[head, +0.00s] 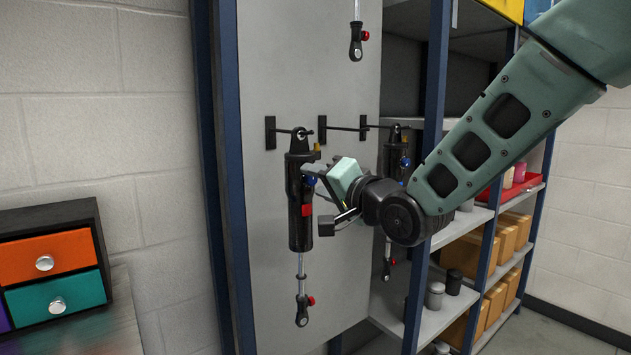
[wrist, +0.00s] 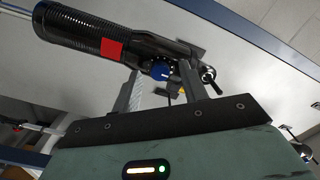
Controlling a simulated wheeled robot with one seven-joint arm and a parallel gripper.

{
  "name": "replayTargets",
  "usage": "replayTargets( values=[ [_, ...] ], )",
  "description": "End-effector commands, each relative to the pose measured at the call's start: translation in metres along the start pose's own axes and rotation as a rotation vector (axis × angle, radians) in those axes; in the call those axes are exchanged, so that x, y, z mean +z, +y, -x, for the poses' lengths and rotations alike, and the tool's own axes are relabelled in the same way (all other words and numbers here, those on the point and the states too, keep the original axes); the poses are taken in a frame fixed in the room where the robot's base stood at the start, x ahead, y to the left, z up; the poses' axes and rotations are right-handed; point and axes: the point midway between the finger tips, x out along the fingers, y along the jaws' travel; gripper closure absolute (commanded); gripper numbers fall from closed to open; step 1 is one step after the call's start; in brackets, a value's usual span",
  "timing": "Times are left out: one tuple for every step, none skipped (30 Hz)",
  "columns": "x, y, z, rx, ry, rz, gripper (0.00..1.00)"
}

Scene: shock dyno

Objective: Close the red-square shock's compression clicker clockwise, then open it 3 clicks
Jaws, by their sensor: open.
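The red-square shock (head: 299,228) hangs upright from a peg on the grey panel in the head view. It is a black cylinder with a red square (head: 306,210) on its side. A blue knob (head: 310,180) sits on its upper side, partly hidden by my gripper in the head view. In the wrist view the shock (wrist: 105,35) lies across the top, with the red square (wrist: 113,49) and the blue knob (wrist: 162,72) clear. My gripper (wrist: 165,80) is open, its two fingers on either side of the blue knob. I cannot tell whether they touch it.
A second shock (head: 396,155) hangs to the right, partly behind my gripper and arm. Another shock end (head: 356,42) hangs above. A blue rack post (head: 428,170) and shelves with boxes (head: 465,250) stand at right. A drawer unit (head: 50,265) is at left.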

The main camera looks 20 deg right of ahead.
Motion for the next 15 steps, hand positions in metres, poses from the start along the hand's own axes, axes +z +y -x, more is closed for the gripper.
replayTargets(
  values=[
    [0.0000,0.0000,0.0000,0.000,0.000,0.000,0.57],
    [0.0000,0.0000,0.0000,0.000,0.000,0.000,0.57],
    [0.0000,0.0000,0.0000,0.000,0.000,0.000,0.57],
    [0.0000,0.0000,0.0000,0.000,0.000,0.000,0.65],
    [0.0000,0.0000,0.0000,0.000,0.000,0.000,0.73],
    [0.0000,0.0000,0.0000,0.000,0.000,0.000,0.85],
    [0.0000,0.0000,-0.0001,0.000,0.000,0.000,0.93],
    [0.0000,0.0000,-0.0001,0.000,0.000,0.000,1.00],
    [0.0001,0.0000,-0.0001,0.000,0.000,0.000,1.00],
    [0.0000,0.0000,-0.0001,0.000,0.000,0.000,1.00],
    [0.0001,0.0000,-0.0001,0.000,0.000,0.000,1.00],
    [0.0001,0.0001,-0.0001,0.000,0.000,0.001,1.00],
    [0.0002,0.0001,-0.0001,0.000,0.000,0.002,1.00],
    [0.0003,0.0002,-0.0001,0.000,0.000,0.005,1.00],
    [0.0004,0.0003,-0.0001,0.000,0.000,0.009,1.00]
  ],
)
